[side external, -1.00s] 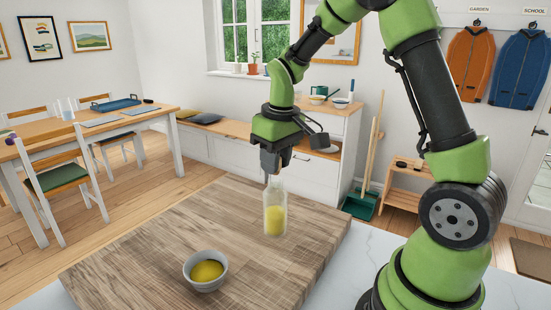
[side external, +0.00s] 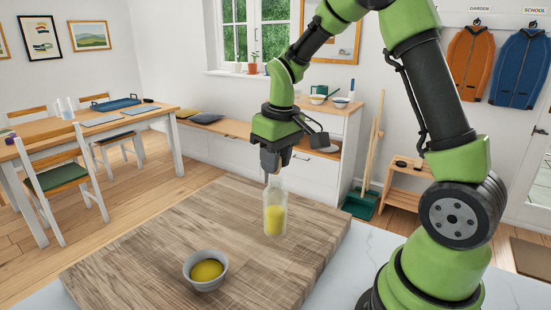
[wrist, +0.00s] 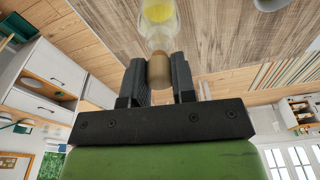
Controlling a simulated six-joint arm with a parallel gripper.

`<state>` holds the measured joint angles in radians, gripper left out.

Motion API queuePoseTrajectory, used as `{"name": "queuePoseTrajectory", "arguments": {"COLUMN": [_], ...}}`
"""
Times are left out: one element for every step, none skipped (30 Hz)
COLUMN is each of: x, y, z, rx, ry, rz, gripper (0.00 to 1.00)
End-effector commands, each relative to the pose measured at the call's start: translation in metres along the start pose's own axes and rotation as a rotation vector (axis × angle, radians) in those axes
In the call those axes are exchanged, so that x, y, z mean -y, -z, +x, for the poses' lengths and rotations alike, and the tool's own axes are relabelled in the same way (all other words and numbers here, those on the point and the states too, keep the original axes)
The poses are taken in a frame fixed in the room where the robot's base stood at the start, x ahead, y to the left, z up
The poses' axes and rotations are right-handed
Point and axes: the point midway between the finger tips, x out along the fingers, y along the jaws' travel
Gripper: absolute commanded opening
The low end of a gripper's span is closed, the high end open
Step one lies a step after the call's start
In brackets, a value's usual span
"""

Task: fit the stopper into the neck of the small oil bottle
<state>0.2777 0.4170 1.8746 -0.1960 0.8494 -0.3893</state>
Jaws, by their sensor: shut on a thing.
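The small oil bottle (side external: 274,215) stands upright on the wooden board, clear glass with yellow oil inside. It also shows at the top of the wrist view (wrist: 157,14). My gripper (side external: 271,168) points down right above the bottle's neck. In the wrist view, its two dark fingers (wrist: 158,82) are shut on the tan, cork-like stopper (wrist: 158,69). The stopper's far end lines up with the bottle's mouth and overlaps it in the picture. I cannot tell whether it is inside the neck or just above it. In the side view the fingers mostly hide the stopper.
A small grey bowl of yellow oil (side external: 205,271) stands on the wooden board (side external: 150,255), in front and to the left of the bottle. The rest of the board is clear. A dining table with chairs and a low bench stand farther back.

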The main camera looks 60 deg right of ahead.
Motion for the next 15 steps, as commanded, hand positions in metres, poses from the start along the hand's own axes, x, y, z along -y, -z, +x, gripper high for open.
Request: {"name": "queuePoseTrajectory", "arguments": {"x": [0.000,0.000,0.000,0.000,0.000,0.000,0.000,0.000,0.000,0.000,0.000,0.000,0.000,0.000,0.000], "y": [0.000,0.000,0.000,-0.001,-0.001,-0.001,-0.001,-0.001,-0.001,-0.001,-0.001,-0.001,-0.002,-0.002,-0.002], "z": [0.001,0.002,0.003,0.004,0.004,0.005,0.006,0.007,0.008,0.009,0.010,0.011,0.011,0.012,0.013], "rx": [0.001,0.001,0.001,0.001,0.002,0.002,0.002,0.002,0.001,0.001,0.002,0.002,0.002,0.002,0.002], "ry": [0.000,0.000,0.000,0.000,0.000,0.000,0.000,0.000,0.000,0.000,0.000,0.001,0.001,0.001,0.001], "rz": [0.000,0.000,0.000,0.000,0.000,0.000,0.000,0.000,0.000,0.000,0.001,0.001,0.001,0.001,0.001], "gripper": [0.03,0.03,0.03,0.03,0.03,0.03,0.03,0.03,0.03,0.03,0.03,0.03,0.03,0.03,0.03]}}
